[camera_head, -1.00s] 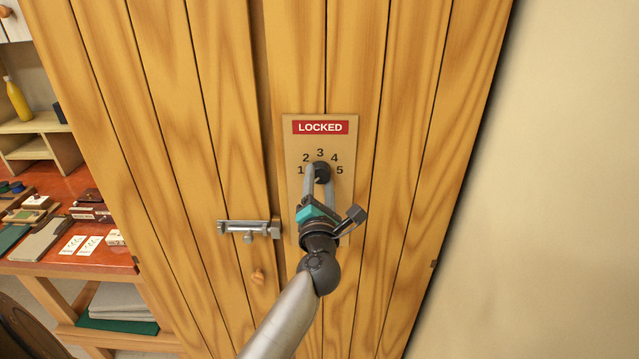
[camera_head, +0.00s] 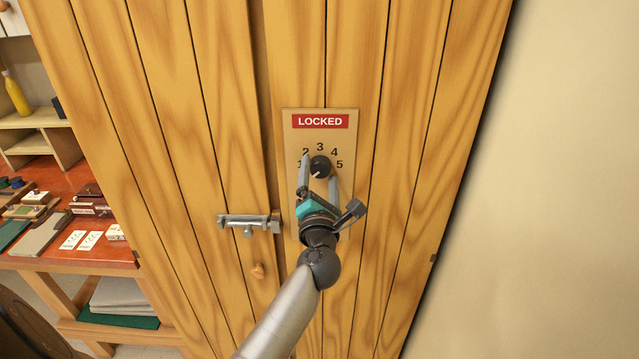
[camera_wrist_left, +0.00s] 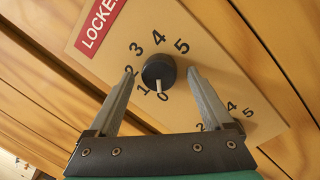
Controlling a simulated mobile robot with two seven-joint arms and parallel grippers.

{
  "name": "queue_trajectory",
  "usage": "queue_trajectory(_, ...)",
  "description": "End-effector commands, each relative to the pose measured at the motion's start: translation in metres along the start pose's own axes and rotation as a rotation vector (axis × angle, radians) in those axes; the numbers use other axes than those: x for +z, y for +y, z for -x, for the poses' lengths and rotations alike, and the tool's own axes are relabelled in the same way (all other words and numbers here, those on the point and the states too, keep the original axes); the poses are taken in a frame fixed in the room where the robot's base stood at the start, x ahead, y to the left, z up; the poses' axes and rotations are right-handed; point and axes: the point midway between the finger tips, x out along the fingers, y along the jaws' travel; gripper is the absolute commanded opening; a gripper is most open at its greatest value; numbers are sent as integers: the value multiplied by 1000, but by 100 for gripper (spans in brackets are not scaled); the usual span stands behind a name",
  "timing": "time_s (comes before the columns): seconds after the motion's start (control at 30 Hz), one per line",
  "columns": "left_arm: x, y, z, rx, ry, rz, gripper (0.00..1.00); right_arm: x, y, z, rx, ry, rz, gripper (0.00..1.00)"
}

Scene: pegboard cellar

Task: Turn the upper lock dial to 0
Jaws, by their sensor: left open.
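The upper lock dial (camera_head: 320,166) is a black round knob on a tan lock panel (camera_head: 290,117). In the left wrist view the upper dial (camera_wrist_left: 158,70) has its white pointer mark towards the 0, between the 1 and the 5. A red LOCKED sign (camera_head: 320,121) sits above the numbers. My left gripper (camera_head: 319,168) is open, its fingers spread on either side of the dial with gaps in the wrist view. A second ring of numbers (camera_wrist_left: 232,106) shows lower on the panel; its dial is hidden behind my gripper. My right gripper is not in view.
The panel is on a wooden plank door (camera_head: 400,150). A red-topped bench (camera_head: 95,255) with small items stands at the left. A bare wall (camera_head: 560,180) is at the right.

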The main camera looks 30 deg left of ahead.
Motion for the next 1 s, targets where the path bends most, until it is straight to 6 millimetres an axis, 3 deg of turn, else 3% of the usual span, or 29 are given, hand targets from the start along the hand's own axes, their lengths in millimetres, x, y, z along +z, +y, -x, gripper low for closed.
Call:
queue_trajectory(0.27,-1,-2,31,-2,2,1,85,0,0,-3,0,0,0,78)
queue_trajectory(0.7,-3,-2,116,-3,3,0,85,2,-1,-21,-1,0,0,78)
queue_trajectory(1.0,-1,-1,148,-2,1,1,85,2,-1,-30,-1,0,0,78)
